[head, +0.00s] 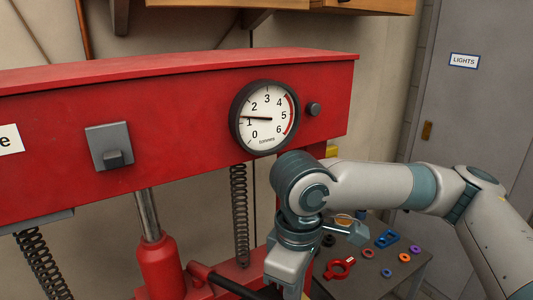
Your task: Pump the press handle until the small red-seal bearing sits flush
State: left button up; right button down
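The red press (210,115) fills the left and middle of the head view. Its round gauge (264,117) has the needle slightly above 1. A red ram cylinder (163,265) with a steel rod stands below the beam. A bar that looks like the press handle (225,282), red at its left end and dark further right, runs toward my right gripper (288,275). That gripper points down at the bottom edge; its fingertips are hidden or cut off, so its grip cannot be made out. My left gripper is out of view. I cannot make out the small red-seal bearing at the press.
A grey side table (405,280) at the lower right holds a red part (340,267), a blue part (387,238), an orange ring (404,257) and several other small rings. Coil springs (239,215) hang under the beam. A grey door (480,120) stands behind at right.

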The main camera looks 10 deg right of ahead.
jog(key=shift+f+b, duration=2.3)
jog(key=shift+f, duration=3.95)
notch_tip(320, 180, up, 7)
jog(key=p, duration=0.6)
jog(key=shift+f+p, duration=0.1)
jog(key=shift+p, duration=0.2)
jog(key=shift+r+b, duration=0.2)
jog(key=shift+b, duration=0.2)
notch_tip(320, 180, up, 8)
jog(key=shift+f, duration=0.2)
jog(key=shift+f, duration=0.1)
